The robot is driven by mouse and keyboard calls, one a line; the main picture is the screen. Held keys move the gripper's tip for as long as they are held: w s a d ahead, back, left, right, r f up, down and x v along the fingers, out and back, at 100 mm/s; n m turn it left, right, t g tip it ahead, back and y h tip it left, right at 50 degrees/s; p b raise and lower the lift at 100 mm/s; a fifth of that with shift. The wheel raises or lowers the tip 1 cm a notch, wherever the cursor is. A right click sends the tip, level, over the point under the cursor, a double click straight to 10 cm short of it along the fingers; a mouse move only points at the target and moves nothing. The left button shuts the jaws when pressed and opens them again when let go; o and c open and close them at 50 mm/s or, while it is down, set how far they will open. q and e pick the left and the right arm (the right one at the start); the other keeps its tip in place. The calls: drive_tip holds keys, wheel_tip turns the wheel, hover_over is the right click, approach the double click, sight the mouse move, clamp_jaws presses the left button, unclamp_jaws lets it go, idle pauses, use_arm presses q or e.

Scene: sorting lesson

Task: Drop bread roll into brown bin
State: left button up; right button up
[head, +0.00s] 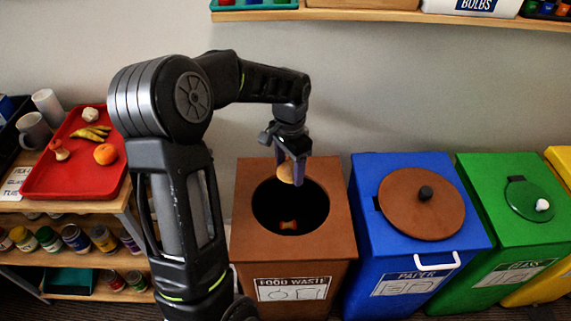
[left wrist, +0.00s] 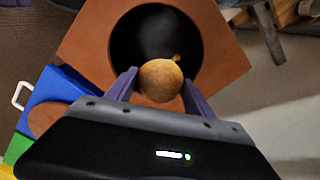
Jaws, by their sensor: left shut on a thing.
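The bread roll (head: 286,173) is a small round tan-brown thing held between the fingers of my left gripper (head: 291,167). In the left wrist view the roll (left wrist: 161,80) sits between the two purple-grey fingers of the left gripper (left wrist: 160,88), in front of the dark round opening. The brown bin (head: 248,237) is labelled "FOOD WASTE" and has an open round hole in its top. The roll is above the back part of this hole. The brown bin also fills the upper part of the left wrist view (left wrist: 88,50). My right gripper is not in view.
A small reddish item (head: 288,225) lies inside the brown bin. A blue paper bin (head: 385,262) and a green glass bin (head: 480,235) stand to the right. A red tray (head: 65,181) with fruit is on the shelf unit at left.

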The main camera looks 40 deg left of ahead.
use_arm(q)
drive_tip(key=shift+s+a, duration=0.3)
drive_tip(key=shift+a, duration=0.15)
wheel_tip(320, 180, down, 6)
drive_tip(key=b, duration=0.5)
drive_tip(key=o, duration=1.4)
